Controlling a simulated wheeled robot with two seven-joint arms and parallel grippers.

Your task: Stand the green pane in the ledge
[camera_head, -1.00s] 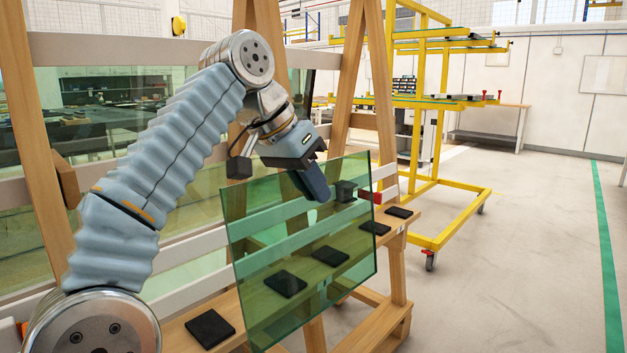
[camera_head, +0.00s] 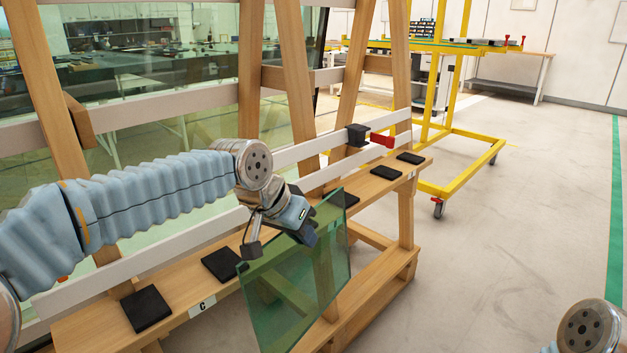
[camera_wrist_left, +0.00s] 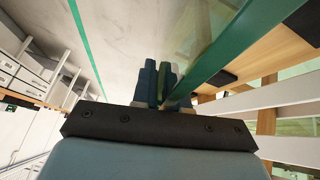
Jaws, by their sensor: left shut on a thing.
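The green pane (camera_head: 300,285) is a clear tinted sheet, held upright and slightly tilted in the picture. My left gripper (camera_head: 308,232) is shut on its upper edge; in the left wrist view the fingers (camera_wrist_left: 165,85) pinch beside the pane's green edge (camera_wrist_left: 222,58). The wooden ledge (camera_head: 183,287) runs along the foot of the A-frame rack and bears several black pads. The pane overlaps the ledge in the head view, its lower part showing below the ledge's front edge. I cannot tell whether they touch. My right gripper is out of view.
A black block with a red handle (camera_head: 381,140) sits on the rack's white rail. A label C (camera_head: 203,306) is on the ledge front. A large glass sheet leans behind the rack's wooden posts. A yellow wheeled rack (camera_head: 470,160) stands beyond; the floor at right is clear.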

